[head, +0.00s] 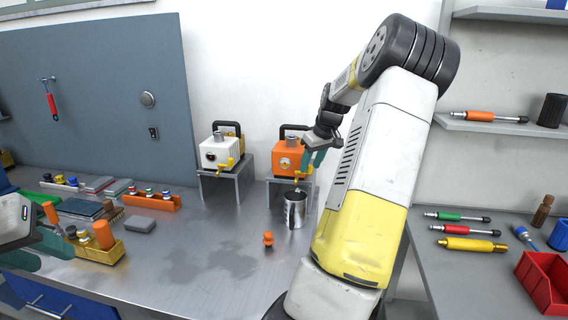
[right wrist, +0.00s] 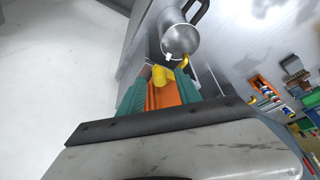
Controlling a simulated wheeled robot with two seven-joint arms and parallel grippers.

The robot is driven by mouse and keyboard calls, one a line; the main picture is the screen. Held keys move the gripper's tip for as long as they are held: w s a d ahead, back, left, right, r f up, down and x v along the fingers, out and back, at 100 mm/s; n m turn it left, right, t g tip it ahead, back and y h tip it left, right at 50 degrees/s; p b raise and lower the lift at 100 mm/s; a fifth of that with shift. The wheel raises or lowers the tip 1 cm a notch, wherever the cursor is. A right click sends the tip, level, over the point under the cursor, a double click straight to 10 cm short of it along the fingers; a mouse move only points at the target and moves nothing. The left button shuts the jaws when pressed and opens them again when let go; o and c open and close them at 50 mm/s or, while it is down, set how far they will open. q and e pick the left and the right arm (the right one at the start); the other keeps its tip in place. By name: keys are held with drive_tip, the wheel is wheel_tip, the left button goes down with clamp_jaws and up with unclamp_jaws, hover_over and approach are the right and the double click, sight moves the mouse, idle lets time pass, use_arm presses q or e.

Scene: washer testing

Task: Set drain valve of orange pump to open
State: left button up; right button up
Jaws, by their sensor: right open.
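The orange pump (head: 289,158) has a black handle and stands on a small metal stand against the back wall. A yellow drain valve (head: 298,175) sits low on its front, above a metal mug (head: 295,210). My right gripper (head: 314,158) is open at the pump's right side. In the right wrist view, the yellow valve (right wrist: 161,76) shows between and beyond the teal fingertips (right wrist: 156,88), with orange pump body behind it; I cannot tell whether they touch. The mug (right wrist: 178,40) is just beyond. My left gripper (head: 38,248) is partly cut off at the left edge; its jaw opening is unclear.
A white pump (head: 221,152) stands on its own stand to the left. A small orange knob-like piece (head: 268,239) is on the bench. Trays and small parts (head: 150,200) crowd the left side. A red bin (head: 543,282) and tools are at right. The bench's front middle is clear.

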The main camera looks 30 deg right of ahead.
clamp_jaws()
drive_tip(key=shift+a+m, duration=0.15)
drive_tip(key=shift+m, duration=0.15)
drive_tip(key=a+m+g+h, duration=0.4)
drive_tip(key=a+m+h, duration=0.1)
drive_tip(key=m, duration=1.2)
drive_tip(key=shift+a, duration=0.7)
drive_tip(key=shift+m, duration=0.3)
unclamp_jaws()
